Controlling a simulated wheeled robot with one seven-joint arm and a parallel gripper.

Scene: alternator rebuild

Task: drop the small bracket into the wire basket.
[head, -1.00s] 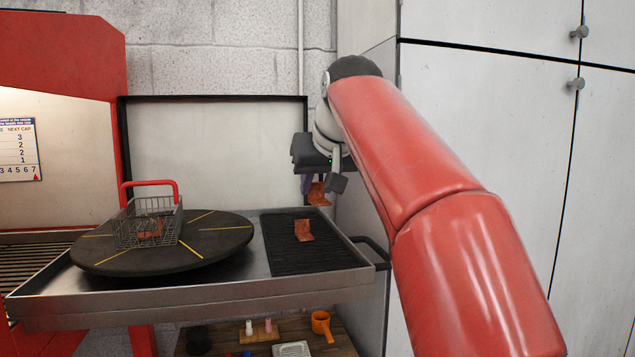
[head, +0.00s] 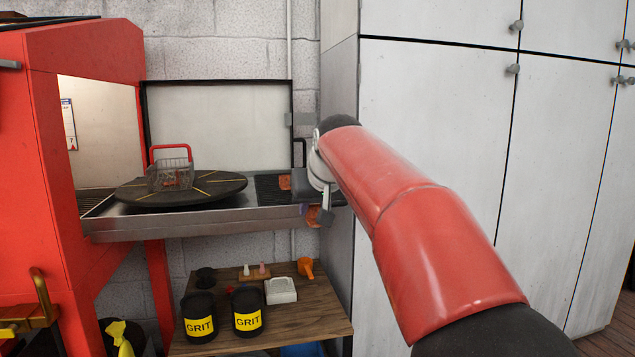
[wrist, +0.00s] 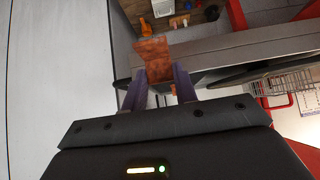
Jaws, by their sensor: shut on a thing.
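My gripper (head: 312,212) is shut on a copper-coloured small bracket (wrist: 154,57). In the wrist view the bracket sticks out past the purple fingers. In the head view the gripper is partly hidden behind my arm, near the right end of the steel tray bench, with the bracket at about the height of its front edge. The wire basket (head: 158,178), with a red handle, stands on the dark round turntable (head: 215,193), well left of my gripper. A copper-coloured piece lies inside it. The basket also shows at the right of the wrist view (wrist: 262,88).
Another copper-coloured piece (head: 285,182) lies on the black ribbed mat (head: 266,191), partly hidden by my gripper. White cabinets (head: 430,100) stand close on the right. A red cabinet (head: 95,190) stands left.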

